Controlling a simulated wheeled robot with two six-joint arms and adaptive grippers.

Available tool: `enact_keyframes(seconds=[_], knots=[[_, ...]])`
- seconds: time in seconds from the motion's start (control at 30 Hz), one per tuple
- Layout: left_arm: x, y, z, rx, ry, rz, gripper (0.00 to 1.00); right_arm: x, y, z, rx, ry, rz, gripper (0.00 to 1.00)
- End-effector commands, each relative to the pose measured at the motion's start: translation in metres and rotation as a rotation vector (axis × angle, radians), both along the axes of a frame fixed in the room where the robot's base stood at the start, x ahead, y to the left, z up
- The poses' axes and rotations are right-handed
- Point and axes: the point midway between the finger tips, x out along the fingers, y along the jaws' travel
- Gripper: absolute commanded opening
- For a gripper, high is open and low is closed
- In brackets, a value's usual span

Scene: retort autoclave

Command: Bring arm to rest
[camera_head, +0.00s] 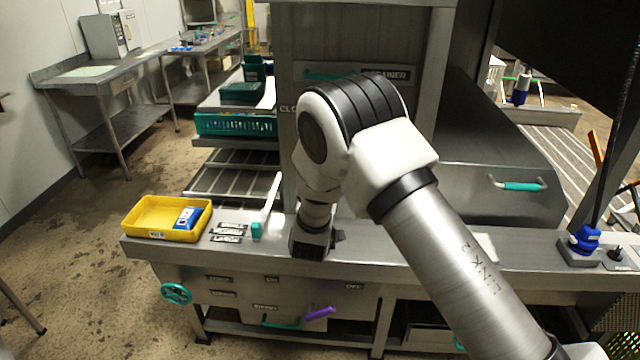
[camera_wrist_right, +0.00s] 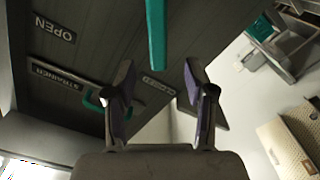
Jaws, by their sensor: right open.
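My right arm (camera_head: 425,225) comes in from the lower right of the head view and bends at a white and black joint in front of the steel machine. Its dark wrist end (camera_head: 313,240) is over the bench front, and the fingers cannot be made out there. In the right wrist view my right gripper (camera_wrist_right: 158,78) is open, with two dark fingers apart and nothing between them. A dark panel with OPEN and STRAINER labels (camera_wrist_right: 58,76) and a teal handle (camera_wrist_right: 95,98) lies beyond the fingers. My left gripper is not in view.
A yellow tray (camera_head: 134,217) with a blue item (camera_head: 187,217) stands on the bench's left end. A white lever with a teal knob (camera_head: 257,229) is close left of the wrist. A teal-handled steel cover (camera_head: 480,160) is at right.

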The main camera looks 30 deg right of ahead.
Motion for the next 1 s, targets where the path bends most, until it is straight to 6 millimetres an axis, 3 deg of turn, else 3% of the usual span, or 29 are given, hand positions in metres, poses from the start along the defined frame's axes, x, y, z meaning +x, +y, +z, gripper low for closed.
enact_keyframes(seconds=[0.2,0.7,0.77,0.87,1.0], knots=[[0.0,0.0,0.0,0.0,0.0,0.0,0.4,-0.022,0.014,0.0,-0.001,0.001,0.001,0.54],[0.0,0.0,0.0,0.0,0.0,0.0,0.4,-0.024,0.014,-0.008,0.001,0.012,0.0,0.54],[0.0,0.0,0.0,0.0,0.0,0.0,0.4,-0.028,0.01,-0.024,0.005,0.039,-0.007,0.54],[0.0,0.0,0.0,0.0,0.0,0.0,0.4,-0.049,-0.004,-0.077,0.016,0.141,-0.029,0.54],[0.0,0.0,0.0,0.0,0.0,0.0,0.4,-0.116,-0.013,-0.179,0.077,0.418,0.017,0.54]])
